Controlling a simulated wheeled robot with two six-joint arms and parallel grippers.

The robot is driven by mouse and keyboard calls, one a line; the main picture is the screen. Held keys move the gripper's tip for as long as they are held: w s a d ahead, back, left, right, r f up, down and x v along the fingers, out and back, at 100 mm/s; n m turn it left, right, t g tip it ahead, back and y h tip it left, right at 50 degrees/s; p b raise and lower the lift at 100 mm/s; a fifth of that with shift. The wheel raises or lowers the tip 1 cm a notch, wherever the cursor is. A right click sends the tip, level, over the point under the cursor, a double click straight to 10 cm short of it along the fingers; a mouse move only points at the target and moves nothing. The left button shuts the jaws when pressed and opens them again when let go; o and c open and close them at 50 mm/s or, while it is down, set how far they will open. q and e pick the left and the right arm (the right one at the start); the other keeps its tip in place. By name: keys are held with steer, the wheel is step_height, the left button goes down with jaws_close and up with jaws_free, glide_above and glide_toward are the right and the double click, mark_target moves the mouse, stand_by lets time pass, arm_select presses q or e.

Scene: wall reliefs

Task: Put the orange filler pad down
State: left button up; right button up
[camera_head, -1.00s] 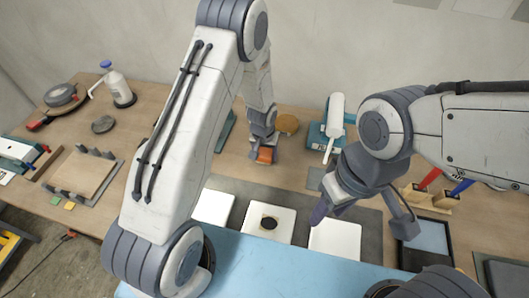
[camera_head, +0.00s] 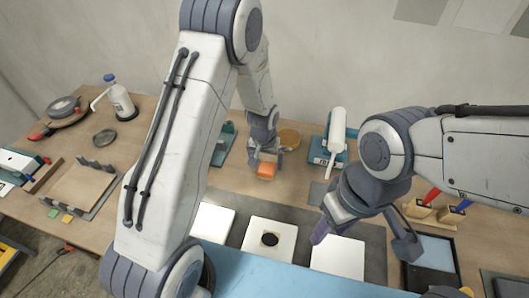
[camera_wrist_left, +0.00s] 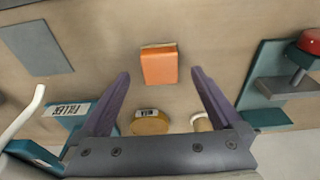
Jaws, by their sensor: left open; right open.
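The orange filler pad (camera_head: 266,171) lies on the wooden table in front of my left gripper (camera_head: 266,158). In the left wrist view the pad (camera_wrist_left: 158,66) lies apart from both purple fingers, ahead of the open jaws (camera_wrist_left: 160,76), with bare wood around it. My left gripper is open and empty. My right gripper (camera_head: 362,240) is open and empty over the dark mat, near the right white tile (camera_head: 338,260).
A teal filler stand with a white arm (camera_head: 337,125) stands right of the pad. A round tan disc (camera_head: 289,138) lies behind it. A teal stand with a red knob (camera_wrist_left: 310,41) is at right in the wrist view. White tiles (camera_head: 213,222) lie on the dark mat in front.

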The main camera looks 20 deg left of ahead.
mark_target(265, 172)
arm_select(q)
step_height(265, 172, up, 7)
steer(key=s+b, duration=0.1)
steer(key=s+d+r+m, duration=0.4)
steer(key=s+d+r, duration=0.5)
steer(key=s, duration=0.4)
steer(key=s+r+m+g+h, duration=0.1)
steer(key=s+r+m, duration=0.2)
steer(key=s, duration=1.1)
steer(key=shift+d+r+g, duration=0.15)
steer(key=shift+r+g, duration=0.25)
